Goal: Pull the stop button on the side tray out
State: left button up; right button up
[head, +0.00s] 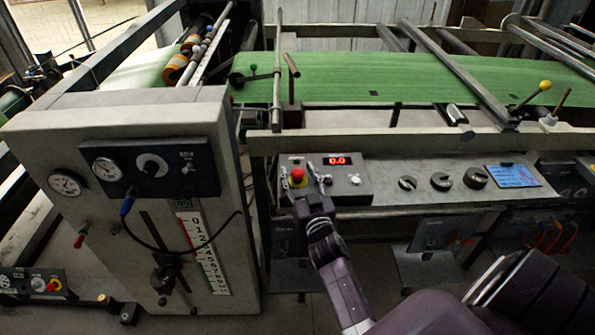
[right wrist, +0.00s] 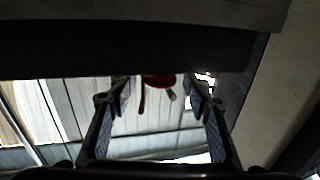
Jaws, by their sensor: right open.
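A red stop button (head: 297,175) with yellow around its base is on a grey control box (head: 349,188) with a lit red display, at the left end of the side tray (head: 455,191). My right gripper (head: 306,183) is open at the button, one finger on each side of it. In the right wrist view, the red button (right wrist: 160,80) shows between the two finger ends, with a gap on both sides. My left gripper is not in view.
Several round black knobs (head: 440,181) and a blue plate (head: 513,176) are to the right on the tray. A rail (head: 400,141) runs behind the box. A tall grey cabinet (head: 120,120) with gauges stands left. Another red button (head: 53,285) is at the lower left.

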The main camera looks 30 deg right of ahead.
aim_at(300, 177)
jog(key=v, duration=0.6)
jog(key=shift+s+a+r, duration=0.1)
jog(key=shift+s, duration=0.1)
jog(key=shift+s, duration=0.1)
